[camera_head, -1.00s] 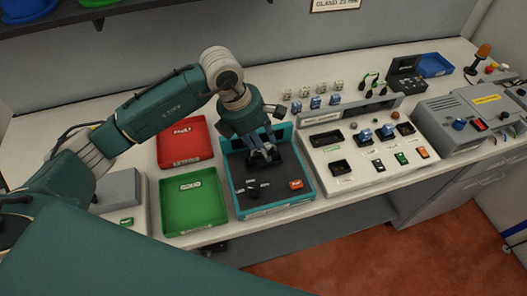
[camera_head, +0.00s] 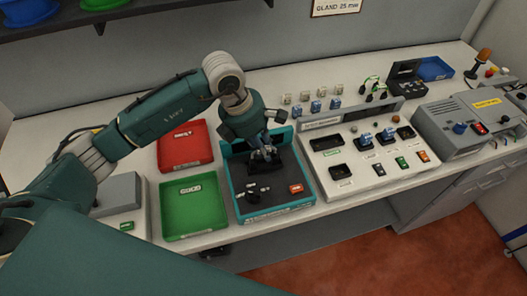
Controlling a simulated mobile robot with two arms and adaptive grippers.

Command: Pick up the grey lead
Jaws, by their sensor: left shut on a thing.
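My left gripper (camera_head: 264,158) points down into the teal-rimmed tray (camera_head: 236,209) in the middle of the bench. It is shut on a small dark thing at the back of the tray, mostly hidden by the fingers. I cannot tell whether this is the grey lead, and I make out no grey lead elsewhere. My right gripper is not in view.
The tray also holds small dark parts (camera_head: 253,192) and a red part (camera_head: 296,188). A red bin (camera_head: 184,160) and a green bin (camera_head: 193,216) lie left of it. A panel with slots (camera_head: 331,183) and a grey machine (camera_head: 455,140) stand right.

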